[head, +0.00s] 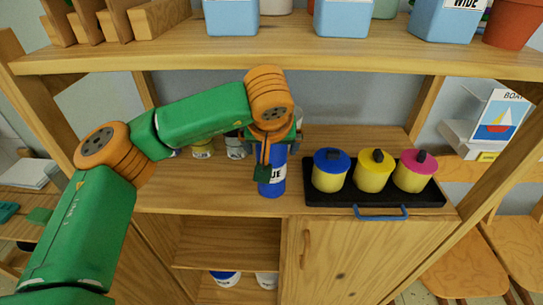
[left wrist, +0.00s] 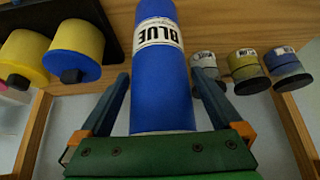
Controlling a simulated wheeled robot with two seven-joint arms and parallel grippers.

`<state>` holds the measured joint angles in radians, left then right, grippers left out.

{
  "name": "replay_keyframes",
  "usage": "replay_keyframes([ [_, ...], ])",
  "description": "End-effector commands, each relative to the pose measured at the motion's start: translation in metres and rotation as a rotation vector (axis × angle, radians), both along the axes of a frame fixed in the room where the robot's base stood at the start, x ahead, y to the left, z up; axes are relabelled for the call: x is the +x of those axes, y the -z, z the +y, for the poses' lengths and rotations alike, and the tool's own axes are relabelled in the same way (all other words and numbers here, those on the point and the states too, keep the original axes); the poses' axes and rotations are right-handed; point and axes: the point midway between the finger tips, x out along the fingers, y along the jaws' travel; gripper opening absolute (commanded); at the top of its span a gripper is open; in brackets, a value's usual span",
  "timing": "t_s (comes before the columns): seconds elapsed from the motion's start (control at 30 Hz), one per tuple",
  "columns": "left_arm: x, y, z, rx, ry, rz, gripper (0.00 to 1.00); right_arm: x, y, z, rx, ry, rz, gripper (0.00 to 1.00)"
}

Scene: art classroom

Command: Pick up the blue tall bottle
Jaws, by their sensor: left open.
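The blue tall bottle (head: 273,186) stands upright on the middle shelf, its white label partly hidden by my left gripper (head: 267,168). In the left wrist view, the bottle (left wrist: 163,90) rises between the two fingers of my left gripper (left wrist: 159,82), and its label reads BLUE. The fingers are spread, one on each side of the bottle, and a gap shows on both sides. My left wrist covers the bottle's upper part in the head view. My right gripper is in neither view.
A black tray (head: 325,200) with blue, yellow and pink-lidded pots stands close to the right of the bottle. Small jars (head: 202,148) stand behind to the left. An upper shelf (head: 330,62) with blue containers overhangs my arm. Bare shelf (head: 190,196) lies left of the bottle.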

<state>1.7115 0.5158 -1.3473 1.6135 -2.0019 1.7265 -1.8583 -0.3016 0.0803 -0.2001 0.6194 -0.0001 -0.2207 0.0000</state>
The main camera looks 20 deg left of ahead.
Motion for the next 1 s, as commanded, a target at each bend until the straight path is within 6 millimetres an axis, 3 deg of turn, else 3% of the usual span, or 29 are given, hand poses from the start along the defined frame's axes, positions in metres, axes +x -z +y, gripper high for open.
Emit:
replay_keyframes([
  [0.03,0.000,0.000,0.000,0.000,0.000,0.000,1.00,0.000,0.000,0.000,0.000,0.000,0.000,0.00],
  [0.07,0.000,0.000,0.000,0.000,0.000,0.000,0.92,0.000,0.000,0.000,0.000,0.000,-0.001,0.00],
  [0.4,0.000,0.000,0.000,-0.001,0.001,0.001,0.00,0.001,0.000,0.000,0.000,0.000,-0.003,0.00],
  [0.73,0.000,-0.002,0.000,-0.001,0.000,-0.001,0.00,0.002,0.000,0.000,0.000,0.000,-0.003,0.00],
  [0.9,0.000,-0.015,0.000,-0.001,-0.002,-0.005,0.00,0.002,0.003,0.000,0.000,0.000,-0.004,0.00],
  [1.0,-0.012,-0.013,-0.005,-0.002,0.004,-0.004,0.00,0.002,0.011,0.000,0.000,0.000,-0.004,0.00],
])
